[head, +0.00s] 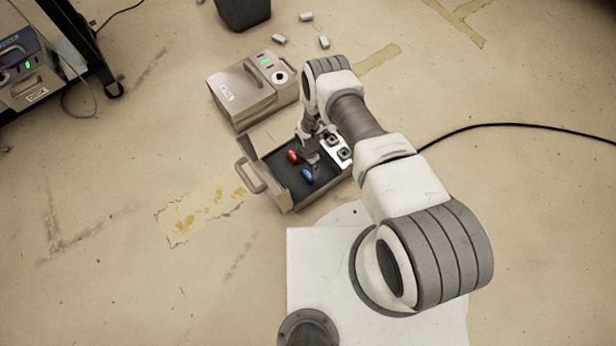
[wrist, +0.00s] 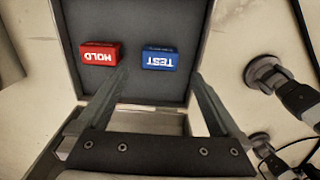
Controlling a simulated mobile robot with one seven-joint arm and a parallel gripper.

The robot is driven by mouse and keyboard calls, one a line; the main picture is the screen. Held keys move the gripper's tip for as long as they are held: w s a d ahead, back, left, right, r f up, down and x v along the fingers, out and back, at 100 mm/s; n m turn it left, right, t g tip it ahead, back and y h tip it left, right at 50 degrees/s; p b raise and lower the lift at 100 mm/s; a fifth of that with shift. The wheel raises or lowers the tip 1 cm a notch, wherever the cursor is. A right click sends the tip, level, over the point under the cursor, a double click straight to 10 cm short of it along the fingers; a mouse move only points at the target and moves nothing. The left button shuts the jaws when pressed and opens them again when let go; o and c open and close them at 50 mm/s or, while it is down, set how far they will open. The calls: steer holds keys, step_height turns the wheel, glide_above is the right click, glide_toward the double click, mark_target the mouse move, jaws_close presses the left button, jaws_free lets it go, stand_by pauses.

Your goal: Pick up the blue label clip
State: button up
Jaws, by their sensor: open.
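The blue label clip (head: 307,175), marked TEST, lies on the dark floor of an open case (head: 270,187). In the wrist view the blue clip (wrist: 159,58) shows just beyond my fingertips, in line with the gap between them. A red clip (wrist: 101,54) marked HOLD lies to its left, beyond the left finger; it also shows in the head view (head: 292,156). My gripper (wrist: 161,73) is open, with nothing between its fingers. In the head view my gripper (head: 311,158) is over the case, close to both clips, and its fingertips are hard to make out.
A black cable (head: 510,125) runs right.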

mark_target(308, 174)
steer(key=shift+f+b, duration=1.5)
steer(key=shift+f, duration=1.5)
steer(key=c, duration=1.3)
steer(key=shift+o, duration=0.2)
steer(key=shift+r, duration=0.15)
